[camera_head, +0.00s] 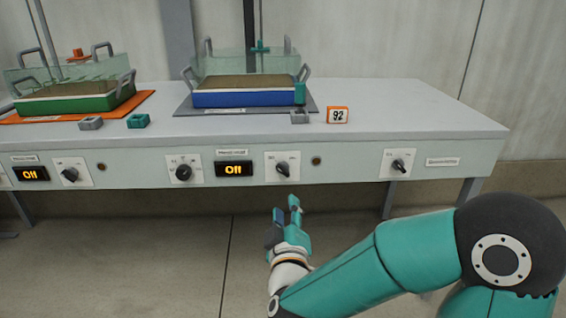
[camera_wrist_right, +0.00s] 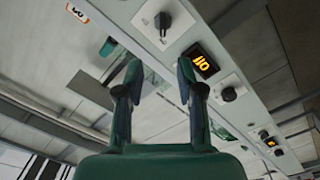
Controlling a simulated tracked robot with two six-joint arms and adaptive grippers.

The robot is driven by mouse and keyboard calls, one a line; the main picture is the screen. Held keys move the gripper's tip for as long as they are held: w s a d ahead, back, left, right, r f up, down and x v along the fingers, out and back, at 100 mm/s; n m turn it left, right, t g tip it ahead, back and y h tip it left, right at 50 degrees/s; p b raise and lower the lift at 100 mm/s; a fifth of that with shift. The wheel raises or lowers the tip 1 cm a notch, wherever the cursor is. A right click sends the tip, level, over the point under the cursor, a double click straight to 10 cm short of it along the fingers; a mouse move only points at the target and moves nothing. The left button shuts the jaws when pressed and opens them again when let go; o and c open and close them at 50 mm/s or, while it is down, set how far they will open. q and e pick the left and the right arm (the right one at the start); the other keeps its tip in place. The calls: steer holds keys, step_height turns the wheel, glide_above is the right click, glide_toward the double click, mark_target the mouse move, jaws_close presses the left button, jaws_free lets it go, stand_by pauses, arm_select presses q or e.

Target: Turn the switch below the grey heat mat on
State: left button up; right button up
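The grey heat mat (camera_head: 180,108) lies on the bench under a blue tray (camera_head: 245,98). On the panel below it, an amber display (camera_head: 234,170) reads "Off"; the wrist view shows this display (camera_wrist_right: 203,65) upside down. A black switch (camera_head: 282,168) on a white plate sits right of the display; its knob also shows in the wrist view (camera_wrist_right: 162,21). My right gripper (camera_head: 286,206) is below and in front of this switch, apart from it. Its fingers (camera_wrist_right: 158,72) are spread with nothing between them. My left gripper is out of view.
A round dial (camera_head: 183,172) sits left of the display. Another switch (camera_head: 398,165) is farther right. An orange mat (camera_head: 140,100) with a green tray (camera_head: 80,100) lies at left, above a second "Off" display (camera_head: 31,174). A "92" block (camera_head: 337,115) stands on the bench.

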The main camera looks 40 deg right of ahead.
mark_target(283, 173)
steer(key=shift+y, duration=0.3)
steer(key=p+x, duration=0.9)
steer(key=x, duration=0.5)
steer(key=shift+w+d+f, duration=0.1)
steer(key=shift+w+d, duration=0.15)
steer(key=shift+d, duration=0.05)
jaws_close()
